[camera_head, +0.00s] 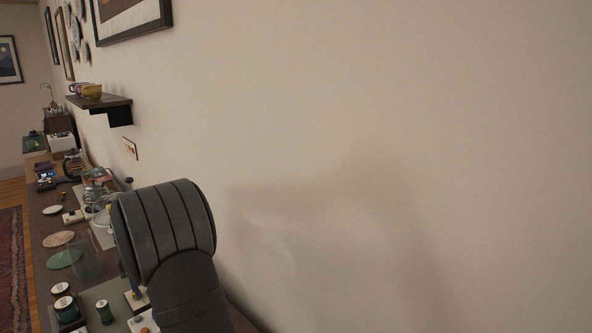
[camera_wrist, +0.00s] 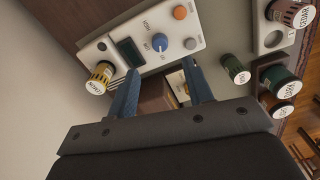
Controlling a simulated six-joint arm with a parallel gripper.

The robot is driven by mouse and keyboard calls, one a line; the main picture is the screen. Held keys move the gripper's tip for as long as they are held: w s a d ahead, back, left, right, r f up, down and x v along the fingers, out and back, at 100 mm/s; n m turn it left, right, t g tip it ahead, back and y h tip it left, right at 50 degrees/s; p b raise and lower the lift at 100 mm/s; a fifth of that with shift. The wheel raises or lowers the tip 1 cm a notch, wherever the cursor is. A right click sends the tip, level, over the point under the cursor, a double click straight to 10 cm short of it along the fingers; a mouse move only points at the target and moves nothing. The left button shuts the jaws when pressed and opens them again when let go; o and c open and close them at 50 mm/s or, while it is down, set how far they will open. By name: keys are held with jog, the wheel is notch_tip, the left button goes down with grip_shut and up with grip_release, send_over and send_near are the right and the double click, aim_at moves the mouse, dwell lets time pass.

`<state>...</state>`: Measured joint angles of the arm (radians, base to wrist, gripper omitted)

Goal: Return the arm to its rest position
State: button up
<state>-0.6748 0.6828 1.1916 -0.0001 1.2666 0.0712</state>
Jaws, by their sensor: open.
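My gripper (camera_wrist: 161,68) shows in the wrist view with its two blue fingers spread apart. No object is clamped between them. A brown block-like surface (camera_wrist: 155,97) shows through the gap, and I cannot tell how far below it is. Beyond the fingertips is a pale control panel (camera_wrist: 205,18) with a dark display, a blue knob and coloured buttons. In the head view, my dark arm link (camera_head: 165,232) stands over the near part of the long table; the gripper itself is hidden there.
The dark table (camera_head: 43,235) runs along the wall on the left, crowded with small things. Labelled jars (camera_wrist: 275,82) crowd the right of the wrist view. The wall at right is bare.

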notch_tip(320, 180, down, 9)
jog(key=shift+r, duration=0.15)
jog(key=shift+r, duration=0.1)
dwell(0.3)
notch_tip(320, 180, up, 18)
notch_tip(320, 180, down, 18)
jog(key=shift+r, duration=0.1)
jog(key=shift+f+m, duration=0.25)
jog(key=shift+m, duration=0.05)
jog(key=m, duration=0.5)
jog(key=shift+r, duration=0.1)
jog(key=m, duration=0.6)
jog(key=shift+r, duration=1.15)
